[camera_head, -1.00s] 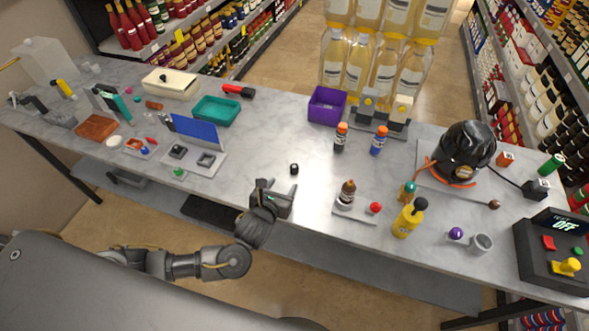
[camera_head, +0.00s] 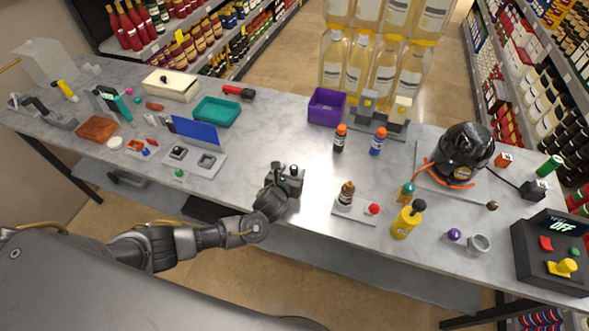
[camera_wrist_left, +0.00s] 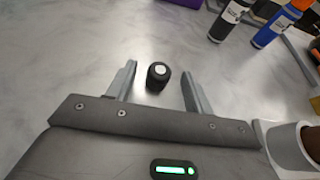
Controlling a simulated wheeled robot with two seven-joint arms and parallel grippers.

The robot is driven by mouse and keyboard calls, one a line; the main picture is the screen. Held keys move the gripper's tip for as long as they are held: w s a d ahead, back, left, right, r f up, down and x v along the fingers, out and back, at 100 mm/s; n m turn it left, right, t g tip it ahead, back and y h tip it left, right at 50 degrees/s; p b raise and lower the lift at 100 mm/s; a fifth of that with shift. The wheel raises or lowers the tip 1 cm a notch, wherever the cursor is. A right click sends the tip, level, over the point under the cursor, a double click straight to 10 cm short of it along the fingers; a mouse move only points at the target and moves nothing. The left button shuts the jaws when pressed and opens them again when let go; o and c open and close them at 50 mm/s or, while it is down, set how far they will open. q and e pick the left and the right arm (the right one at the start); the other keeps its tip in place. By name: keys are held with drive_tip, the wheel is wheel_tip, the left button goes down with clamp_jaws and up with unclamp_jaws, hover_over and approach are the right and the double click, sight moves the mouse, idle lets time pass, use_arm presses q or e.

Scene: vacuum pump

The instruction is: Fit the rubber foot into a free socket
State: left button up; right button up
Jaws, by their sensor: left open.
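The rubber foot, a small black cylinder with a pale spot on top (camera_wrist_left: 158,76), stands upright on the marble table. In the left wrist view my left gripper (camera_wrist_left: 159,84) is open, with one finger on each side of the foot and gaps between. In the head view my left gripper (camera_head: 287,177) is over the same spot and the foot (camera_head: 293,170) shows only partly. A light plate (camera_head: 210,170) with two dark square fittings (camera_head: 178,152) and (camera_head: 207,160) lies to the left, by a blue panel; I cannot tell whether these are sockets. My right gripper is out of view.
Glue bottles (camera_head: 340,138) stand behind, a yellow bottle (camera_head: 407,220) further right. A teal tray (camera_head: 216,112) is back left. Table between gripper and plate is clear.

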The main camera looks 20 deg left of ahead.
use_arm(q)
drive_tip(key=shift+w, duration=0.1)
clamp_jaws()
idle(0.3)
